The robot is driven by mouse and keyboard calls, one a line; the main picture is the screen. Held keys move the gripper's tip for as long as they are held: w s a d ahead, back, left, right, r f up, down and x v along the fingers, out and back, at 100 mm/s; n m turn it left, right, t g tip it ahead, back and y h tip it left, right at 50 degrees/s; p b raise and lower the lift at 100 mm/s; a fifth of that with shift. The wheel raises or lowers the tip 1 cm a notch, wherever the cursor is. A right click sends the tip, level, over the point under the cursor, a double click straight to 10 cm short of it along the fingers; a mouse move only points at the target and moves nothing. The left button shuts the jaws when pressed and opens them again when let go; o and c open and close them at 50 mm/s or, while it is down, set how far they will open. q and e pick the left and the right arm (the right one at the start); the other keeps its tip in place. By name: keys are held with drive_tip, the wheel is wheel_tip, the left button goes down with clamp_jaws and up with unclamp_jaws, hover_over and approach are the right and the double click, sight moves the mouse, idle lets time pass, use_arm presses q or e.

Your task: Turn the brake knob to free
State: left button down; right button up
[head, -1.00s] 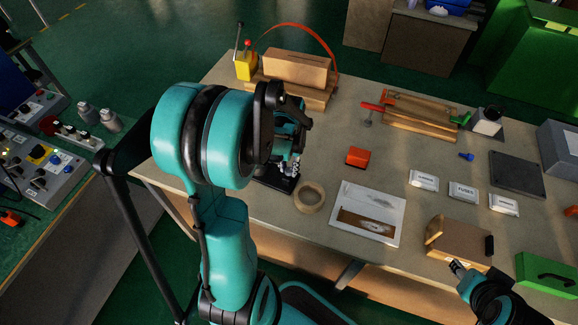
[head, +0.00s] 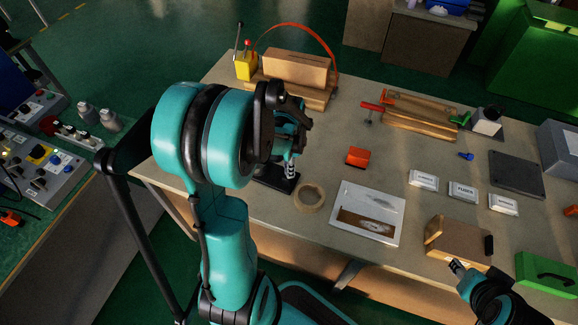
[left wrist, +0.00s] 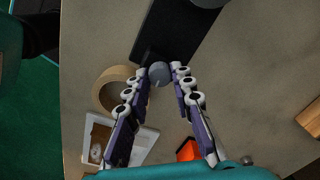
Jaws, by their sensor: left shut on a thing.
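My left gripper (head: 291,166) points down over a black base (head: 272,179) at the bench's near left. In the left wrist view, its fingertips (left wrist: 161,70) are shut on a small grey round knob (left wrist: 159,74) at the end of the black base (left wrist: 183,35). The knob is hidden by my gripper in the head view, and no marking for its setting shows. My right gripper (head: 458,268) is over the front edge, near a wooden block; its jaws are too small to read.
A tape roll (head: 311,197) lies close beside the black base. A white tray or sheet (head: 388,213) and an orange block (head: 358,156) are to the right. A yellow box with levers (head: 245,67) stands at the back left.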

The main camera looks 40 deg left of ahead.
use_arm(q)
drive_tip(key=shift+m, duration=0.6)
drive_tip(key=c, duration=1.3)
unclamp_jaws()
wheel_tip(320, 180, up, 12)
drive_tip(key=shift+d, duration=0.1)
